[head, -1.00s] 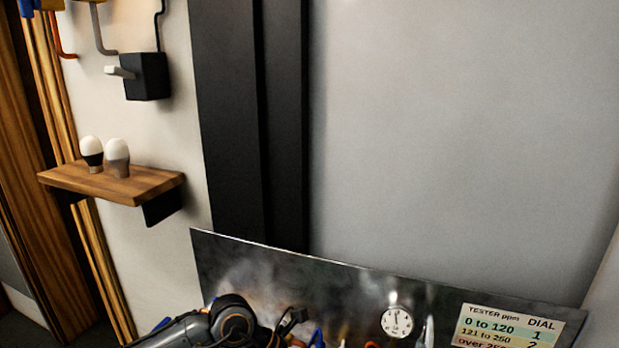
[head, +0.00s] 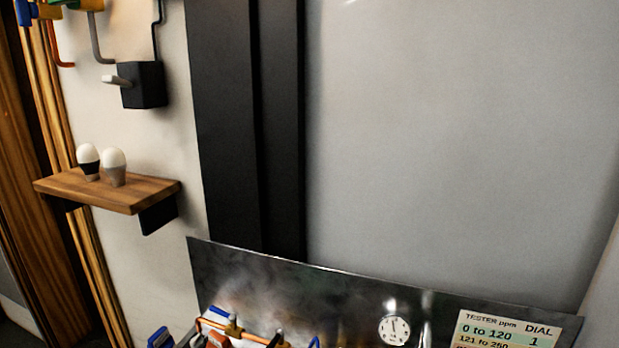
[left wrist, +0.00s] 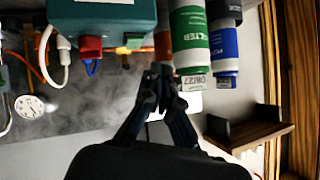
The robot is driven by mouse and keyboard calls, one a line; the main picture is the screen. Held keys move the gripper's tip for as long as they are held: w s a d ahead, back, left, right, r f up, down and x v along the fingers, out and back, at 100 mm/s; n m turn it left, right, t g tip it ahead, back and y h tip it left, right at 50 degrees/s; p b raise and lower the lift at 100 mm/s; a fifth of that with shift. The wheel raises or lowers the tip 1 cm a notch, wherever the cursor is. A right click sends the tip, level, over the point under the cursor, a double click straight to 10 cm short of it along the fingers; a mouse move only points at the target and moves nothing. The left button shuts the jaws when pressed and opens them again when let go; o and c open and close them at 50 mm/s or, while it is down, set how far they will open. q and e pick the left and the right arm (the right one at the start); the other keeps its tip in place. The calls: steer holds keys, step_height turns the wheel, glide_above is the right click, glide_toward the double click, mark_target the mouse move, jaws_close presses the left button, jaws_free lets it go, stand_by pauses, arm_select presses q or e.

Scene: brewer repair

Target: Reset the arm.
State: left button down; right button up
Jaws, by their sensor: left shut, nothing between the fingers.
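In the left wrist view my left gripper (left wrist: 160,70) is shut and empty, its fingertips together. Its picture looks upside down. Near the tips are a green and white filter cartridge (left wrist: 190,35) and a blue and white one (left wrist: 223,50). A teal box (left wrist: 100,18) with red and blue fittings is at the upper left of that view. No part of my left arm shows in the head view. My right gripper is in neither view.
In the head view a metal panel (head: 270,272) carries a round gauge (head: 394,330) and a tester card (head: 507,333). Orange and blue pipework (head: 240,331) stands before it. A wooden wall shelf (head: 140,191) holds two bulbs. A black lever box (head: 143,84) is above.

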arm_select(q)
steer(key=s+a+f+n+g, duration=0.1)
steer(key=s+f+g, duration=0.35)
steer(key=s, duration=0.45)
steer(key=s+a+f+n+g, duration=0.1)
steer(key=s+f+g, duration=0.3)
steer(key=s+f, duration=0.3)
steer(key=s+f+b, duration=0.3)
steer(key=f, duration=2.4)
steer(key=s+a+f+g+b, duration=0.1)
steer(key=s+a+f+g, duration=0.1)
steer(key=s+f, duration=1.4)
steer(key=shift+s+a+f+b, duration=0.25)
steer(key=shift+a+f, duration=0.25)
steer(key=shift+f, duration=0.25)
